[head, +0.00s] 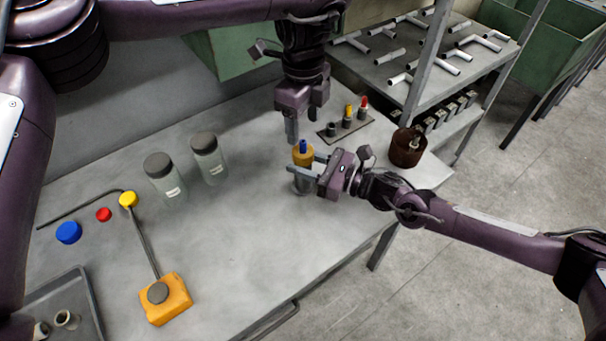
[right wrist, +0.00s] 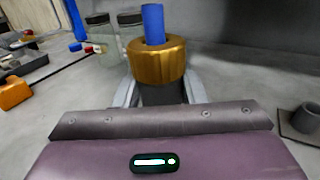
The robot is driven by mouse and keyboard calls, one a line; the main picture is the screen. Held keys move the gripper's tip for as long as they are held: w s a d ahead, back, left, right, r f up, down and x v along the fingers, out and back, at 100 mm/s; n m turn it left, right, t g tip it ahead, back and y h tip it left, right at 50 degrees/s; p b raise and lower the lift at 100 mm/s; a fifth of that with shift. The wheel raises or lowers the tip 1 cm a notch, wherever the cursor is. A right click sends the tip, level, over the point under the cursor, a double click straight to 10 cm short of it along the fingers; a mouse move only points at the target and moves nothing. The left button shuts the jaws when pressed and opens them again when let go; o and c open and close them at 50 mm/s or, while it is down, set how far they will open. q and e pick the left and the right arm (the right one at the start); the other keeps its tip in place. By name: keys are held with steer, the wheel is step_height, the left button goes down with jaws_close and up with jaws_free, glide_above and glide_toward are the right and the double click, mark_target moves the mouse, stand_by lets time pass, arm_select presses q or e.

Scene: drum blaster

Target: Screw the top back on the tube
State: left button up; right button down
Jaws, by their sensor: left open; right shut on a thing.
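A dark grey tube (head: 302,187) stands near the right end of the table, with a brass-coloured ring top (head: 304,160) on its upper end. A blue rod (head: 303,146) sticks up through the top. In the right wrist view the ring (right wrist: 157,64) and blue rod (right wrist: 153,25) sit above the dark body (right wrist: 162,93). My right gripper (head: 300,177) is shut on the tube body from the right, below the ring. My left gripper (head: 300,132) is open and points down just above the blue rod. I cannot tell whether the ring is fully seated.
A small rack (head: 345,130) with coloured-tip pieces and a brown cup (head: 407,148) stand close by on the right. Two glass jars (head: 209,157) stand left. An orange box (head: 166,299), coloured caps (head: 69,233) and a tray (head: 68,281) lie further left. The middle front table is clear.

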mark_target(303, 141)
arm_select(q)
steer(key=shift+f, duration=4)
steer(key=c, duration=1)
steer(key=o, duration=1.2)
step_height(303, 141, up, 12)
